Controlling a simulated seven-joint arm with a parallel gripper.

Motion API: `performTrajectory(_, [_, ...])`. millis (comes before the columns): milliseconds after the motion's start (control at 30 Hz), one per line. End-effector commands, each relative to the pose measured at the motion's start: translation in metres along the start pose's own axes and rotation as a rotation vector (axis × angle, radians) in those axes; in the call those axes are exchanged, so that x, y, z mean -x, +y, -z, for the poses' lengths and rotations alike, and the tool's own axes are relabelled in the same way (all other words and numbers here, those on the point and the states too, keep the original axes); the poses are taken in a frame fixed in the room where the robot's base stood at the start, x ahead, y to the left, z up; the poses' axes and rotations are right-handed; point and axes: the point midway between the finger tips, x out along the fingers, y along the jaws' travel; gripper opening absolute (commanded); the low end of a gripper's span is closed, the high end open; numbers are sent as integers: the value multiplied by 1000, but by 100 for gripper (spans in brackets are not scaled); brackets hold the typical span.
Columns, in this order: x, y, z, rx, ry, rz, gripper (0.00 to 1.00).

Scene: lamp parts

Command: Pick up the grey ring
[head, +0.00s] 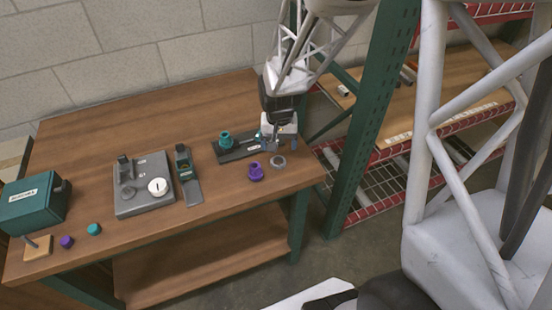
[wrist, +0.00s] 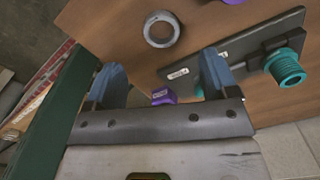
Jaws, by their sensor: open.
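The grey ring (head: 278,166) lies flat on the wooden table near its right front corner, just right of a purple threaded part (head: 256,173). In the wrist view the ring (wrist: 148,34) shows at the top centre, with bare wood through its hole. My gripper (head: 272,145) is above the table's right end, behind the ring in the head view. In the wrist view my gripper (wrist: 163,76) has its two blue fingers wide apart, with the ring beyond their tips and clear of them. The fingertips are hard to make out in the head view.
A dark plate (head: 238,151) with a teal threaded part (head: 226,140) lies left of my gripper. A small purple piece (wrist: 163,97) shows between the fingers. A grey tray (head: 145,207), teal box (head: 34,203) and small caps stand left. A green post (head: 365,130) rises right of the table.

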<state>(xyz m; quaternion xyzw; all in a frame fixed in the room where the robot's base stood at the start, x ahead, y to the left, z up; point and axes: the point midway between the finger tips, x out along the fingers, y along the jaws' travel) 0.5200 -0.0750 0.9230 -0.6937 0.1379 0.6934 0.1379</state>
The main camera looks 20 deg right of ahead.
Motion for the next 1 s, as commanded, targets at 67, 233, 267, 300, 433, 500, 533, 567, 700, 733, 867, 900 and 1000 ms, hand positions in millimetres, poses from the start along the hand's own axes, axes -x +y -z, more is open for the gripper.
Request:
performTrajectory(67, [-4,0,0,0,-2,-1,80])
performTrajectory(233, [-18,0,0,0,-1,0,80])
performTrajectory(267, [-20,0,0,0,-2,0,80])
performTrajectory(300, [-22,0,0,0,-2,-1,80])
performTrajectory(433, [-25,0,0,0,-1,0,80])
performTrajectory(500, [-25,0,0,0,-1,0,80])
performTrajectory(533, [-25,0,0,0,-1,0,80])
performTrajectory(567, [-25,0,0,0,-1,0,80])
performTrajectory(700, [-26,0,0,0,-1,0,80])
performTrajectory(733, [-26,0,0,0,-1,0,80])
performTrajectory(867, [-33,0,-1,0,-2,0,80])
performTrajectory(900, [-37,-1,-1,0,-2,-1,80])
performTrajectory(1000, [-47,-1,-1,0,-2,-1,80])
